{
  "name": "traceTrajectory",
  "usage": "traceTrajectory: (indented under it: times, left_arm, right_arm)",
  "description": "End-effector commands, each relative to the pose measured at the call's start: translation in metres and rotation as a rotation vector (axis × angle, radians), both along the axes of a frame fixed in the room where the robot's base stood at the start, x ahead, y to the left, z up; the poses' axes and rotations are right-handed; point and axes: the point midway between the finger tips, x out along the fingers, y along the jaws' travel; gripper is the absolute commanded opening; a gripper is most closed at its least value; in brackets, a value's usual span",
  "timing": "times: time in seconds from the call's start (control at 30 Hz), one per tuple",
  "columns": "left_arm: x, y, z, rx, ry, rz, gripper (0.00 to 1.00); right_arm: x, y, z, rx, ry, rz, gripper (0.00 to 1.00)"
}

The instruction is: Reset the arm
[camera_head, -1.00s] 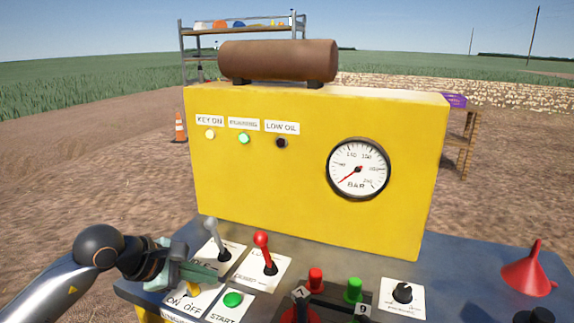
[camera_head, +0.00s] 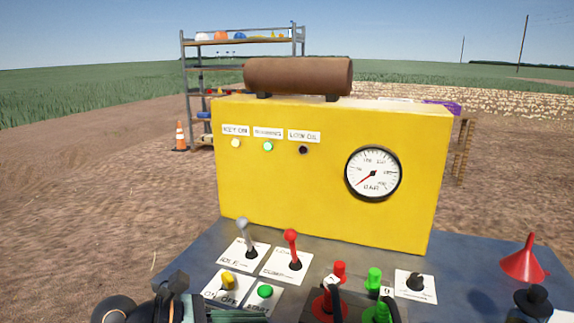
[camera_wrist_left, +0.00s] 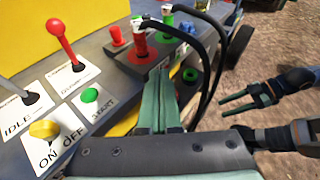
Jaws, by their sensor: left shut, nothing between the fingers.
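My left gripper (camera_wrist_left: 158,110) is shut and empty in the left wrist view, its green fingers together in front of the control panel. In the head view only part of my left arm shows, at the bottom left edge below the yellow ON/OFF knob (camera_head: 228,280). The panel also has a grey IDLE lever (camera_head: 245,233), a red-knobbed lever (camera_head: 290,245) and a green START button (camera_head: 265,291). My right gripper (camera_wrist_left: 240,102) shows only in the left wrist view, at the right, with its fingers apart and nothing between them.
The yellow housing (camera_head: 330,200) stands behind the panel with a gauge (camera_head: 373,173) and lamps; the KEY ON and RUNNING lamps look lit. Red and green fittings (camera_head: 374,278) with black hoses (camera_wrist_left: 205,50) stand near my left gripper. A red funnel (camera_head: 525,262) is at the right.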

Motion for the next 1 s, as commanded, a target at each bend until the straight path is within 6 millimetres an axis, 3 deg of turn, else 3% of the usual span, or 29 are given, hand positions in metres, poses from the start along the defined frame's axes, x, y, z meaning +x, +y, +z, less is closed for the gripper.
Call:
traceTrajectory:
  times: [0.1,0.17,0.27,0.37,0.47,0.53,0.7,0.73,0.9,1.0]
  left_arm:
    - [-0.018,-0.021,0.019,-0.358,0.265,0.074,0.00]
    - [-0.021,-0.022,0.027,-0.555,0.423,0.136,0.00]
    - [-0.018,-0.010,0.031,-0.879,0.705,0.273,0.00]
    - [-0.013,0.016,0.013,-1.190,0.996,0.446,0.00]
    - [-0.017,0.047,-0.026,-1.485,1.290,0.657,0.00]
    - [-0.031,0.068,-0.065,-1.684,1.490,0.827,0.00]
    - [-0.099,0.101,-0.160,-2.091,1.892,1.259,0.00]
    - [-0.112,0.103,-0.173,2.091,-1.893,-1.290,0.00]
    - [-0.172,0.106,-0.218,1.815,-1.644,-1.240,0.00]
    - [-0.189,0.105,-0.228,1.747,-1.581,-1.224,0.00]
  right_arm:
    - [-0.001,-0.003,0.012,-0.004,0.000,-0.006,0.53]
    - [-0.003,-0.005,0.016,-0.007,0.002,-0.009,0.53]
    - [-0.006,-0.011,0.022,-0.015,0.007,-0.018,0.53]
    - [-0.006,-0.016,0.030,-0.021,0.001,-0.027,0.53]
    - [-0.008,-0.019,0.037,-0.025,0.002,-0.032,0.53]
    - [-0.010,-0.020,0.041,-0.027,0.003,-0.036,0.53]
    - [-0.014,-0.027,0.051,-0.033,0.004,-0.051,0.53]
    - [-0.015,-0.029,0.052,-0.034,0.006,-0.053,0.53]
    - [-0.019,-0.031,0.053,-0.036,0.009,-0.057,0.53]
    - [-0.018,-0.031,0.054,-0.034,0.007,-0.058,0.53]
